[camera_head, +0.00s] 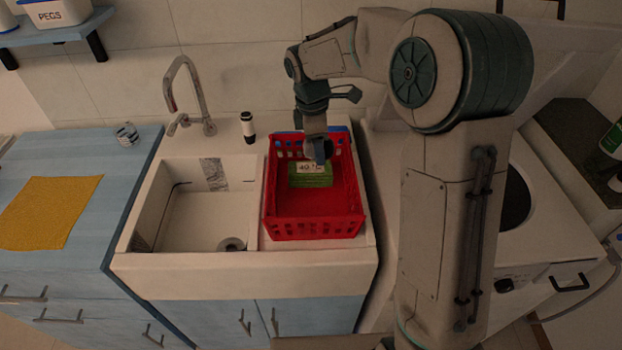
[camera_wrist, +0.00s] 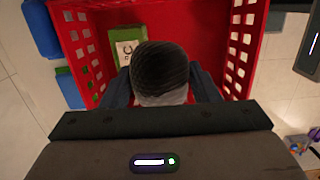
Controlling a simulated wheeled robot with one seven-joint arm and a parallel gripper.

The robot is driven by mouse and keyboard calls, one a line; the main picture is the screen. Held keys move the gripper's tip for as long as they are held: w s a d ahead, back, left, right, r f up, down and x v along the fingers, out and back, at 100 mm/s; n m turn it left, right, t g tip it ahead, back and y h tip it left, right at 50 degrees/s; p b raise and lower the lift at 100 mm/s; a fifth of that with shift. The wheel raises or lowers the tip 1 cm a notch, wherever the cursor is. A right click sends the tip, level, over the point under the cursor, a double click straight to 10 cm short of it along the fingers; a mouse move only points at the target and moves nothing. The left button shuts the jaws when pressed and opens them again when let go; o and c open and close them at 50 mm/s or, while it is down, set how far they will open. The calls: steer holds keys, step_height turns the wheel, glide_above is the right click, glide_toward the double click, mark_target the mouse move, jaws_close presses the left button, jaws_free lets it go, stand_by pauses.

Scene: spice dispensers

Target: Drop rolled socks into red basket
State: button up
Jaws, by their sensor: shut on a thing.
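The red basket (camera_head: 315,228) stands on the counter just right of the sink. My gripper (camera_head: 318,150) points down over the back part of the basket. In the wrist view my gripper (camera_wrist: 160,88) is shut on a rounded, ribbed dark grey bundle with a paler lower part, which looks like the rolled socks (camera_wrist: 160,66). The socks are over the basket opening, inside its side walls as seen from the wrist. I cannot tell their exact height above the floor of the basket. The basket (camera_wrist: 243,40) fills much of the wrist view.
A green box (camera_head: 311,179) with a "40 °C" label is in the basket. A blue item (camera_head: 338,130) is behind it. A dark-and-white bottle (camera_head: 248,128) and a tall faucet (camera_head: 190,95) stand left. A yellow cloth (camera_head: 48,212) lies on the blue counter.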

step_height(320, 180, down, 6)
steer(key=b, duration=0.4)
steer(key=shift+s+r, duration=0.1)
steer(key=shift+r, duration=0.05)
steer(key=o, duration=1.1)
steer(key=shift+c, duration=0.2)
steer(key=r, duration=0.4)
steer(key=a+r, duration=0.1)
steer(key=r, duration=0.8)
steer(key=shift+a+r, duration=0.35)
steer(key=shift+a, duration=0.05)
steer(key=s+d+f+m+t, duration=0.1)
steer(key=s+d+f+m, duration=0.1)
steer(key=s+d+m, duration=0.2)
steer(key=s+d+f+m+t+y, duration=0.1)
steer(key=s+d+f+m, duration=0.2)
steer(key=s+m, duration=0.5)
steer(key=s+d+f+m+t, duration=0.1)
steer(key=s+d+f+m, duration=0.2)
steer(key=s, duration=0.9)
steer(key=d+m, duration=0.2)
steer(key=m, duration=0.1)
steer(key=shift+s+d, duration=0.35)
steer(key=shift+s, duration=0.05)
